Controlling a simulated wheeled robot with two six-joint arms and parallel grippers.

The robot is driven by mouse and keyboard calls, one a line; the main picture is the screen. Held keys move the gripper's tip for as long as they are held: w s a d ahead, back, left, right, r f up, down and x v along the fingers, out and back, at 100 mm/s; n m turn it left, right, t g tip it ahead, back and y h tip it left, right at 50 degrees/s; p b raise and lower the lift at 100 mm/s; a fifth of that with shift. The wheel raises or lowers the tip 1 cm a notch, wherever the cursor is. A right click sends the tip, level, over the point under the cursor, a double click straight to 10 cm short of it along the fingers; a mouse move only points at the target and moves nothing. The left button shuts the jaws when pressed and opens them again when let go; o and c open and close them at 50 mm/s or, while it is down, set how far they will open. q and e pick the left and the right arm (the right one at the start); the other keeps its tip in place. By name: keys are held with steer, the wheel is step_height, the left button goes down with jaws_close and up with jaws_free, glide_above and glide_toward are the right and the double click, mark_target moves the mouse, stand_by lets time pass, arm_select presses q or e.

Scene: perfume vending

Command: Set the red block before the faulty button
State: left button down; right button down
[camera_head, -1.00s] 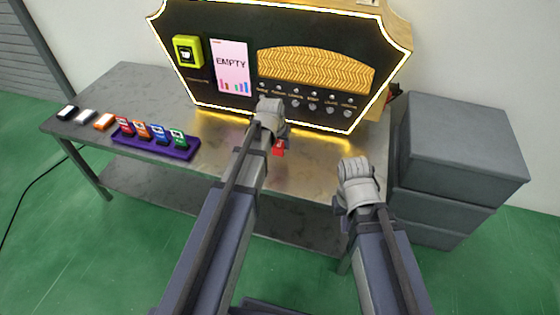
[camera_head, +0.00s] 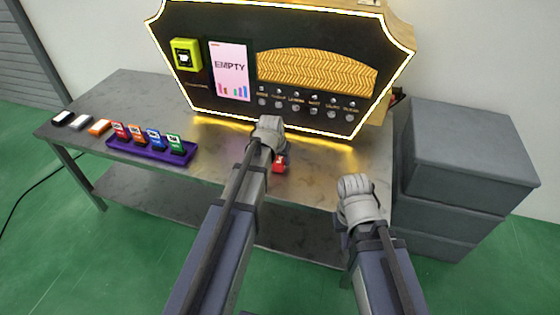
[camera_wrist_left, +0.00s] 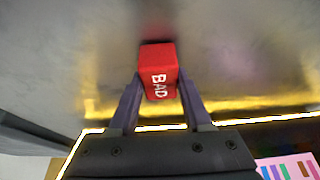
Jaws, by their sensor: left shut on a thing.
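The red block (camera_head: 280,165), with white letters BAD on it, is between the fingers of my left gripper (camera_head: 272,148). In the left wrist view the fingers are shut on the red block (camera_wrist_left: 158,75), one on each side, over the grey table. In the head view the block is below a row of round buttons (camera_head: 297,104) on the black panel (camera_head: 215,103), and apart from it. Small lamps and labels sit above the buttons. I cannot tell which button is faulty. My right gripper (camera_head: 356,183) is near the table's right front; its fingers are hidden.
A pink EMPTY screen (camera_head: 229,68) is on the panel. Grey drawers (camera_head: 460,165) stand at right.

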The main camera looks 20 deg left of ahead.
arm_select(q)
steer(key=shift+f, duration=0.2)
steer(key=shift+c, duration=1.7)
jaws_free()
steer(key=shift+r, duration=0.1)
steer(key=p+v, duration=1.1)
steer(key=v, duration=0.1)
steer(key=s+d+m+g, duration=0.1)
steer(key=s+d+g, duration=0.1)
steer(key=s+d, duration=0.4)
steer(key=s+d+f+m+g+y, duration=0.1)
steer(key=s+d+m+g, duration=0.1)
steer(key=s+d, duration=0.5)
steer(key=s+g, duration=0.1)
steer(key=s, duration=0.5)
steer(key=shift+s+d+y, duration=0.25)
steer(key=shift+y, duration=0.05)
step_height(320, 180, up, 13)
steer(key=p, duration=1.3)
steer(key=shift+f, duration=0.2)
